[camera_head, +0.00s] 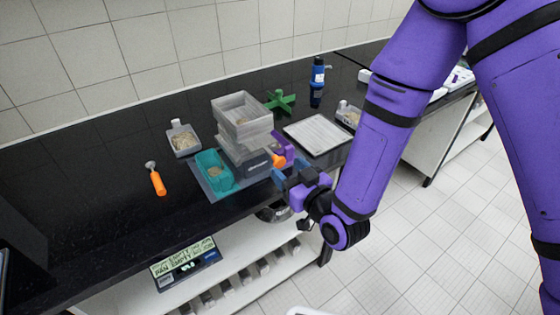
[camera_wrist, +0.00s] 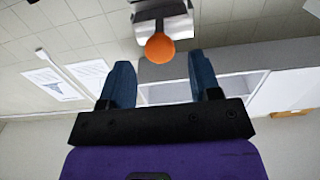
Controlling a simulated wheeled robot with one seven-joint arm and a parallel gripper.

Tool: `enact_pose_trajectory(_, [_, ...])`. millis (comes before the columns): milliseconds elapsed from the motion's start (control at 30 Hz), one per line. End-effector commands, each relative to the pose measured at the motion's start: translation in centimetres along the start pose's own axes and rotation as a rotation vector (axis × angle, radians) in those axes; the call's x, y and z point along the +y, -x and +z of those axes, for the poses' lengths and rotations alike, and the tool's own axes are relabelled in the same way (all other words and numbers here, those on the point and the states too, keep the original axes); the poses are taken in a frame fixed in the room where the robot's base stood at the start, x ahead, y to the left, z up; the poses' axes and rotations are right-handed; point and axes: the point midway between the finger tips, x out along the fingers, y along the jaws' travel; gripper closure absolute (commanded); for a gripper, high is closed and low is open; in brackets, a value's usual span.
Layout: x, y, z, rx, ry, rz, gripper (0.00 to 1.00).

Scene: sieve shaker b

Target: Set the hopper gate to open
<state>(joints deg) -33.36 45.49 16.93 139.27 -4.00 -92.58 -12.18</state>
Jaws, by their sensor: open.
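The sieve shaker has a grey body (camera_head: 240,154) with a clear-grey hopper (camera_head: 242,110) on top and a teal pan (camera_head: 214,172) at its front left. An orange knob (camera_head: 279,160) sticks out at its right side, beside a purple part (camera_head: 284,146). In the wrist view the orange knob (camera_wrist: 160,47) sits on a grey bracket, between and slightly beyond my blue fingertips. My gripper (camera_head: 282,174) is open at the shaker's right side, close to the knob. Neither finger clearly touches the knob. The gate itself is not clearly seen.
A grey tray of grains (camera_head: 183,140) and an orange-handled tool (camera_head: 157,181) lie left on the black bench. A green cross-shaped piece (camera_head: 280,101), a blue bottle (camera_head: 318,78) and a clipboard-like sheet (camera_head: 317,134) stand behind and right. A sign (camera_head: 184,262) is below.

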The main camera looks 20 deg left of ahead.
Motion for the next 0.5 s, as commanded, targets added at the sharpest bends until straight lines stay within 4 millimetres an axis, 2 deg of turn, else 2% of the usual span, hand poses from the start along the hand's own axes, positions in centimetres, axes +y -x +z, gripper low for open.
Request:
enact_pose_trajectory(33, [0.0, 1.1, 0.1, -0.004, 0.0, 0.0, 0.43])
enact_pose_trajectory(200, [0.0, 3.7, 0.1, -0.003, 0.0, 0.0, 0.43])
enact_pose_trajectory(300, [0.0, 4.7, 0.1, -0.002, 0.001, 0.0, 0.43])
enact_pose_trajectory(500, [0.0, 5.5, 0.0, -0.001, 0.001, 0.0, 0.43])
